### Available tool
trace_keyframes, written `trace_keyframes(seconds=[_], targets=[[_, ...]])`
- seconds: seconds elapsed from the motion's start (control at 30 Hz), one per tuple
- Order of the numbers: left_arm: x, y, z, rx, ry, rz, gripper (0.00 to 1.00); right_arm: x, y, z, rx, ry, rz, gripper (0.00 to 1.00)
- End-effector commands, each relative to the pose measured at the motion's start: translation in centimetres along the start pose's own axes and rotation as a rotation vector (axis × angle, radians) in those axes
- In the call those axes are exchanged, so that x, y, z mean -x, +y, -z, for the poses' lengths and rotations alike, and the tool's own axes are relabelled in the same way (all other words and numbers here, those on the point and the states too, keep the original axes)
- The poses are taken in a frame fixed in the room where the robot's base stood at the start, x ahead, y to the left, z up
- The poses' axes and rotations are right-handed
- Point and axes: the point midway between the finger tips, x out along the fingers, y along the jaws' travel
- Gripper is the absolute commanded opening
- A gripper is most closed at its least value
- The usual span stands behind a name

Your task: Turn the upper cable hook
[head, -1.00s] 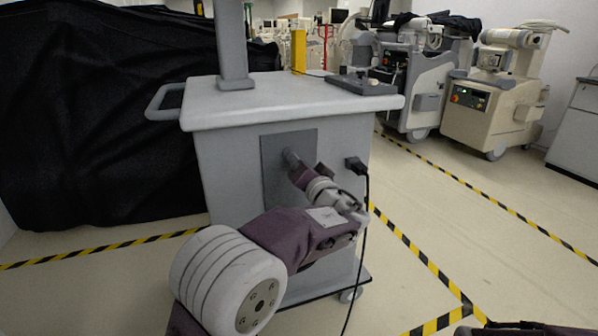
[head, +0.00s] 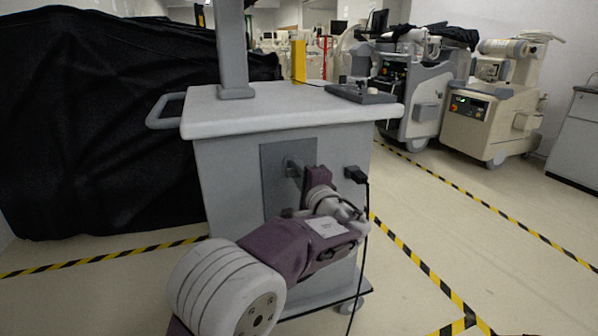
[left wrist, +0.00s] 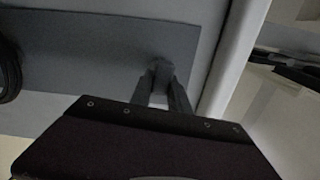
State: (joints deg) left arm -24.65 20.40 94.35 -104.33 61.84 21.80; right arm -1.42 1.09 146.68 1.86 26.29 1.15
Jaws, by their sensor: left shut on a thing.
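The upper cable hook (head: 289,161) is a small grey piece on the dark grey plate (head: 272,180) on the cart's front panel. My left gripper (head: 300,171) reaches it from the lower right. In the left wrist view, my left gripper's two fingers (left wrist: 162,92) are shut on the grey hook (left wrist: 161,68), close to the plate (left wrist: 100,45). The fingers and wrist hide part of the hook, so its exact angle is hard to tell. My right gripper is not in view.
A black plug (head: 355,174) with a hanging cable (head: 366,225) sits right of the plate, close to my left wrist. The cart's top (head: 290,108) overhangs above. A black-draped cart (head: 100,120) stands left. Open floor (head: 450,230) lies right, with beige machines (head: 490,120) behind.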

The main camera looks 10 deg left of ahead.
Motion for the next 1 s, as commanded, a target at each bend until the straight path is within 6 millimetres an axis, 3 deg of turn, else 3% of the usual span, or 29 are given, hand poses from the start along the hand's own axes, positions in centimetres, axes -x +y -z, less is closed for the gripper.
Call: trace_keyframes(seconds=[0.57, 1.0], targets=[[0.0, -0.1, 0.0, -0.549, 0.001, -0.005, 0.0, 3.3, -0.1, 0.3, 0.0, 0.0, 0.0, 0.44], [0.0, -0.1, -0.1, -0.968, 0.003, -0.006, 0.0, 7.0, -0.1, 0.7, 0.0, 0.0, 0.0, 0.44]])
